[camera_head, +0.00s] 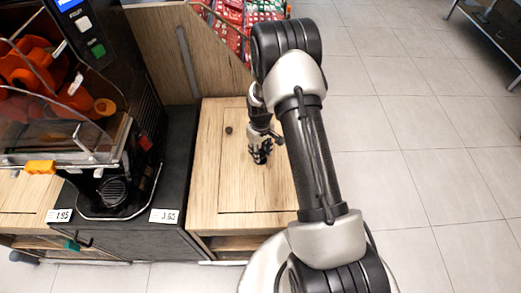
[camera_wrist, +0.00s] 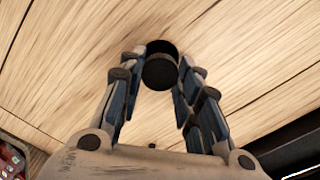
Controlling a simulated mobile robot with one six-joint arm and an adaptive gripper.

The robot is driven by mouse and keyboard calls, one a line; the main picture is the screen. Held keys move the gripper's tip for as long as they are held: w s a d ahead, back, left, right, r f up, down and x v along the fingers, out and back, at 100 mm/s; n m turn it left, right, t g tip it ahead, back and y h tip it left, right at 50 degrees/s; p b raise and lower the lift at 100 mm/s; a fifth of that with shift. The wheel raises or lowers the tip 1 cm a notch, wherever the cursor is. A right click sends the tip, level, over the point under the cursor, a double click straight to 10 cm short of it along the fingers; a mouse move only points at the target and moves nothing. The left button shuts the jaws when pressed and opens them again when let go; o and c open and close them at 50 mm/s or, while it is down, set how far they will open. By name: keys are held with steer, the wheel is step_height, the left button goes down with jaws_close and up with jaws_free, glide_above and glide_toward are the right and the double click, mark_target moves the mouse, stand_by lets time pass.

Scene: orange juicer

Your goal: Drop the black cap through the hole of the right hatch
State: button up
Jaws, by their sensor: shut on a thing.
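My gripper (camera_head: 262,160) is above the pale wooden hatch (camera_head: 245,195), right of and nearer than the dark round hole (camera_head: 228,130) near that hatch's left edge. In the wrist view my gripper (camera_wrist: 160,75) is shut on the black cap (camera_wrist: 160,72), a short dark cylinder between the two fingertips. The cap is tilted in this view, and bare wood lies behind it. A small dark spot at the gripper's base may be the hole, mostly hidden. In the head view the cap cannot be told apart from the dark fingers.
The orange juicer (camera_head: 80,110) stands on a black cabinet (camera_head: 175,190) left of the hatch. A slanted wooden panel (camera_head: 165,45) and red produce packs (camera_head: 240,30) are behind.

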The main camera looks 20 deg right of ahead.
steer(key=shift+f+b, duration=0.75)
steer(key=shift+f, duration=0.1)
stand_by(1.0)
steer(key=o, duration=0.7)
steer(key=shift+o, duration=0.2)
steer(key=o, duration=0.3)
steer(key=shift+r, duration=0.2)
stand_by(0.6)
steer(key=shift+r+p, duration=2.2)
steer(key=shift+r, duration=1.15)
